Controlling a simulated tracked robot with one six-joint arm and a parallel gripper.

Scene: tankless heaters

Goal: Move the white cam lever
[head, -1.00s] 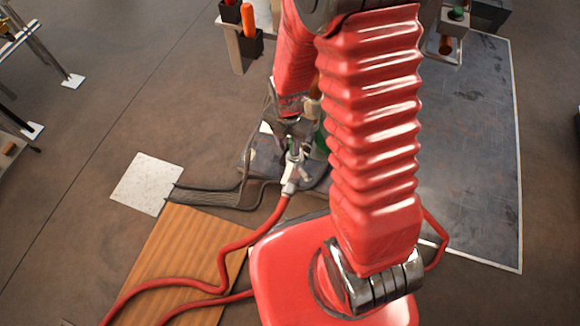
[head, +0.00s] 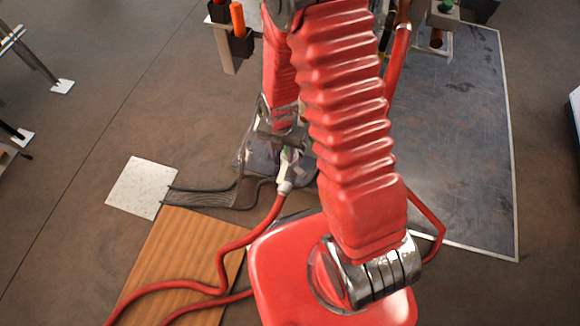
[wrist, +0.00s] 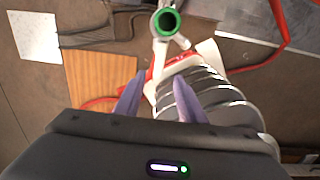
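A pale fitting (head: 286,181) on the end of a red hose stands below my gripper (head: 283,138) in the head view. White and greenish parts above it, probably the cam lever, are small and partly hidden by my gripper. In the wrist view, a green-ringed pipe end (wrist: 166,23) has white arms (wrist: 178,43) below it; I cannot tell surely which is the cam lever. My gripper's two purple fingers (wrist: 158,100) are apart, with the white arms beyond their tips. I see nothing held between them.
The red hose (head: 221,262) runs across a wooden board (head: 185,255). A white plate (head: 142,187) with dark cables lies left of the fitting. A dark, pale-edged mat (head: 460,130) lies right. Holders with an orange-handled tool (head: 238,18) stand at the back.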

